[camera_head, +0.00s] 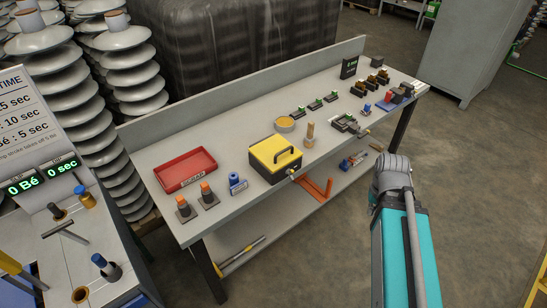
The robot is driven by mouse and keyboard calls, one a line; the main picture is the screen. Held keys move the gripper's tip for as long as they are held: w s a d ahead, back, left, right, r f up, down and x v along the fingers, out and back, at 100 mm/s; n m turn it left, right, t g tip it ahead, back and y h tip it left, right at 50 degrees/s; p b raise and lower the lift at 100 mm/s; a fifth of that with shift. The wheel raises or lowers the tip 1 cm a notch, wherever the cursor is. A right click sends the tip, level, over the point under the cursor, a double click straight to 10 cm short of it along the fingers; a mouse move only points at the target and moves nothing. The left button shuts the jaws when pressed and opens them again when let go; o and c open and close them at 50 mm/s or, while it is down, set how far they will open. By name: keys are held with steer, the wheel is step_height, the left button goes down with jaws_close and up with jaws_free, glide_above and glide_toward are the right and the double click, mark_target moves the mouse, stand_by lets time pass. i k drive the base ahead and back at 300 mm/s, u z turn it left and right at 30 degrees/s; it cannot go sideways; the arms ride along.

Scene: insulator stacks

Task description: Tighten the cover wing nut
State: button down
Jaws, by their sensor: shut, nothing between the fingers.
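A black box with a yellow cover (268,151) and a dark handle on top sits near the front edge of the workbench, left of its middle. A small brass-coloured piece (291,173) shows at the box's front right corner. It is too small to tell whether it is the wing nut or how tight it is. My arm, teal with a grey joint, reaches up in front of the bench's right part, apart from the box. My gripper cannot be made out in this view.
A red scrap tray (185,170), two orange-topped posts and a blue roll (237,183) lie left of the box. A yellow dish (285,124) and a wooden peg (310,135) stand behind and right. Several small devices fill the right end. Insulator stacks (127,75) stand behind left.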

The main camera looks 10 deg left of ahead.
mark_target(289, 172)
steer(key=u, duration=0.05)
steer(key=k, duration=0.5)
steer(key=u, duration=0.65)
steer(key=i, duration=0.55)
